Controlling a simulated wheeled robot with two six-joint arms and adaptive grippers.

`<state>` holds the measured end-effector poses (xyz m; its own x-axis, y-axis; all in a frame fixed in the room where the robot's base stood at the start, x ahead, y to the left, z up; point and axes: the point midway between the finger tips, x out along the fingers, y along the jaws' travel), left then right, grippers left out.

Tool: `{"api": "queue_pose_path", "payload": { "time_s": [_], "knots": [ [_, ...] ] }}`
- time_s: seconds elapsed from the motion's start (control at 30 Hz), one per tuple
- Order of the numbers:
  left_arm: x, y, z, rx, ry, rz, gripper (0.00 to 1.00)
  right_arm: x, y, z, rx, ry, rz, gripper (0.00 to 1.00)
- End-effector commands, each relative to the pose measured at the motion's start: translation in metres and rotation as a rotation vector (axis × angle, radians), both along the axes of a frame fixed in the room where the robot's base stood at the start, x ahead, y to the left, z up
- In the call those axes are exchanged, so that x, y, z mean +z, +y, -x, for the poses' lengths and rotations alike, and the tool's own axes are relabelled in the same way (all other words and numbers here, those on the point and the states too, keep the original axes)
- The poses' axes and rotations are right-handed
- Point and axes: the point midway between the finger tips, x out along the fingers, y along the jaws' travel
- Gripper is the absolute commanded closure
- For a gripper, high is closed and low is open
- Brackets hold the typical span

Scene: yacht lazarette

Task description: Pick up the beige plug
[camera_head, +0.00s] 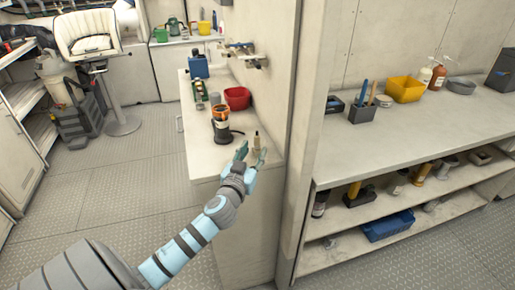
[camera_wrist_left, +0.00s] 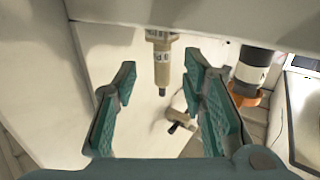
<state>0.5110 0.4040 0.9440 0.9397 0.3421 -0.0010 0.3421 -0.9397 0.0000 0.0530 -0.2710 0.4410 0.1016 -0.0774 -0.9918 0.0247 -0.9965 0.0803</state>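The beige plug (camera_head: 257,140) stands upright on the near end of the white counter, close to the wall panel. It is small, with a narrow dark tip. In the left wrist view the plug (camera_wrist_left: 162,55) shows with a printed label, its dark tip pointing down the picture. My left gripper (camera_head: 252,155) is open at the counter's near end, its fingers close to the plug. In the left wrist view the plug lies ahead in the gap between the two green-padded fingers, with no clear contact on either. My right gripper is not in view.
Wall valves (camera_head: 243,54) stick out above the counter. A wall panel edge (camera_head: 297,130) rises just right of my left gripper.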

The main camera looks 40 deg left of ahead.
Motion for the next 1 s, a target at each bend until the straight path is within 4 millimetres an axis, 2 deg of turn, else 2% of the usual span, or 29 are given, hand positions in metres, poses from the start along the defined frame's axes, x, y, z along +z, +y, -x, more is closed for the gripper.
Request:
{"api": "queue_pose_path", "payload": {
  "time_s": [0.13,0.23,0.47,0.7,1.0],
  "knots": [
    [0.01,0.013,-0.025,0.001,-0.002,0.002,0.62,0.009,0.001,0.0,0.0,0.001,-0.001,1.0],
    [0.007,0.018,-0.04,0.0,0.0,0.001,0.62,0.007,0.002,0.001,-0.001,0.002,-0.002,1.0],
    [0.006,0.019,-0.044,-0.001,0.001,0.0,0.62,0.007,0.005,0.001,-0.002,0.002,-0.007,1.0],
    [0.006,0.019,-0.044,-0.001,0.001,0.0,0.98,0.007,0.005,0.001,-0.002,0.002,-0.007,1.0],
    [0.007,0.019,-0.044,-0.001,0.001,0.0,1.0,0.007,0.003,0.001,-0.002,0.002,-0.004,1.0]
  ]
}}
